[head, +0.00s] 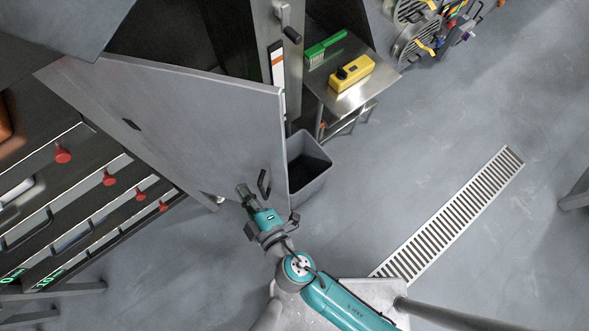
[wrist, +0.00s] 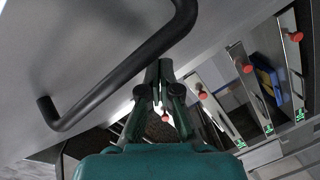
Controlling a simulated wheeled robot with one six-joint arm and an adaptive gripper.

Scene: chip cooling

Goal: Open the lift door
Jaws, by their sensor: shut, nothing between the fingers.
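The lift door (head: 190,125) is a large grey panel that stands swung out, with a dark gap behind it towards the cabinet. Its black bar handle (head: 264,183) is near the door's lower right edge. The handle also shows large in the wrist view (wrist: 110,82), across the left and top. My gripper (head: 242,189) is just left of the handle in the head view, close to the door's face. In the wrist view its fingers (wrist: 160,68) are together and empty, beside the handle and not around it. I cannot tell if they touch the door.
A grey bin (head: 311,170) stands just right of the door edge. A steel side table (head: 338,104) holds a green brush (head: 325,46) and a yellow device (head: 351,74). Racks with red knobs (head: 109,178) are at left. Open floor with a drain grate (head: 455,210) lies right.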

